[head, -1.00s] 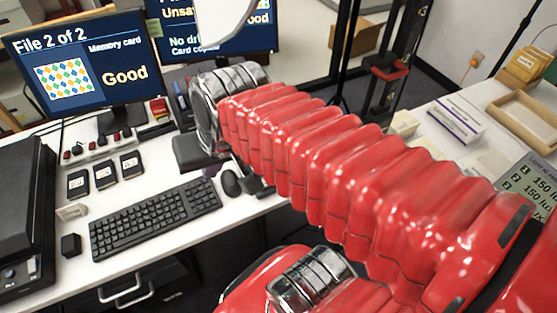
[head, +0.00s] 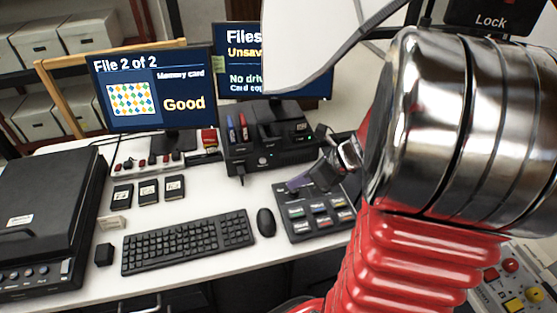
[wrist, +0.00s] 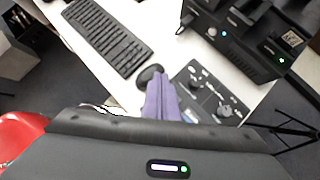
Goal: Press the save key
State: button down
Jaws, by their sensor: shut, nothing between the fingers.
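A dark key pad (head: 290,228) lies on the white desk, right of the mouse, with several keys bearing coloured labels. Their lettering is too small to read, so I cannot tell which is the save key.
A keyboard (head: 187,241) and mouse (head: 265,222) lie left of the pad. A black drive unit (head: 262,150) stands behind it. Two monitors stand at the back; the left monitor (head: 155,90) reads "Good", and the right monitor (head: 240,55) shows "Unsav", partly covered.

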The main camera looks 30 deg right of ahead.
aim_at(321, 209)
jog(key=d+f+m+t, duration=0.1)
jog(key=d+f+m, duration=0.1)
jog(key=d+m, duration=0.2)
jog(key=s+d+f+m+t+h, duration=0.1)
jog(key=d+f+m, duration=0.1)
jog(key=d+m, duration=0.3)
jog(key=shift+d+f, duration=0.25)
jog(key=shift+d, duration=0.05)
jog(key=shift+f, duration=4.4)
jog(key=shift+f, duration=0.15)
jog(key=shift+f, duration=0.25)
jog(key=shift+f, duration=0.45)
jog(key=shift+r, duration=0.9)
